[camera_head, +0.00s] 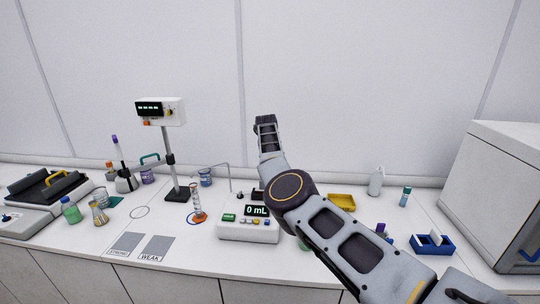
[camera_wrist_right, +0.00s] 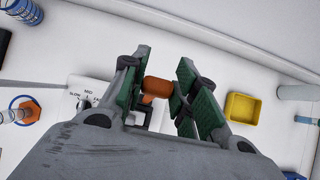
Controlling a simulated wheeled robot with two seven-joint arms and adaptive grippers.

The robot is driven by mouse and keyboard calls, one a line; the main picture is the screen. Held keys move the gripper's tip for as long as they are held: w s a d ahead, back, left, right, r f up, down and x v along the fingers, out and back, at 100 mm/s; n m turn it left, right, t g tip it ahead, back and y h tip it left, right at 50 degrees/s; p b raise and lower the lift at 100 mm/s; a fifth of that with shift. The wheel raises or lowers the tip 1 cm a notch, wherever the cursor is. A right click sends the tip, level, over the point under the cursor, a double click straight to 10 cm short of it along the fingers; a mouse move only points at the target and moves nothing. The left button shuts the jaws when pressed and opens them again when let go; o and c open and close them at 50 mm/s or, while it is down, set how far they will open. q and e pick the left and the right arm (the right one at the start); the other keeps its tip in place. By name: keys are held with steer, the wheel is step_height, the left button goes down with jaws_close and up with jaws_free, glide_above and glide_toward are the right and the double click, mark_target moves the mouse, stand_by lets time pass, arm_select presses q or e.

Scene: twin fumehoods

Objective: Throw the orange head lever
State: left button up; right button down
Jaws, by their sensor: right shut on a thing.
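The orange head (camera_wrist_right: 158,87) of the lever is a short rounded cylinder, seen in the right wrist view between the fingers of my right gripper (camera_wrist_right: 160,90). The green-padded fingers are shut on it, one on each side. A smaller orange part shows just below it. The lever sits by a white control box (camera_wrist_right: 88,92) with small printed labels, partly covered by the gripper. In the head view this box (camera_head: 236,230) reads "0 mL", and my right arm hides the lever and most of the gripper. My left gripper is out of view.
A cylinder with an orange base (camera_head: 198,216) stands left of the box. A yellow tray (camera_head: 342,202) lies right of it, with a blue rack (camera_head: 432,246) further right. A stand with a display (camera_head: 160,111) rises behind. Marked grey pads (camera_head: 157,247) lie at the front left.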

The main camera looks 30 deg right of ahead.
steer(key=c, duration=1.5)
jaws_free()
steer(key=shift+w+d+r, duration=0.15)
steer(key=shift+d+r, duration=0.15)
steer(key=shift+r, duration=0.2)
steer(key=shift+c, duration=0.2)
steer(key=o, duration=0.5)
steer(key=shift+w+f, duration=0.15)
steer(key=shift+f, duration=0.2)
steer(key=shift+c, duration=0.2)
steer(key=shift+a, duration=0.2)
steer(key=shift+r, duration=0.1)
steer(key=shift+v, duration=1.35)
steer(key=v, duration=0.8)
steer(key=shift+s+r, duration=0.25)
steer(key=shift+s, duration=0.05)
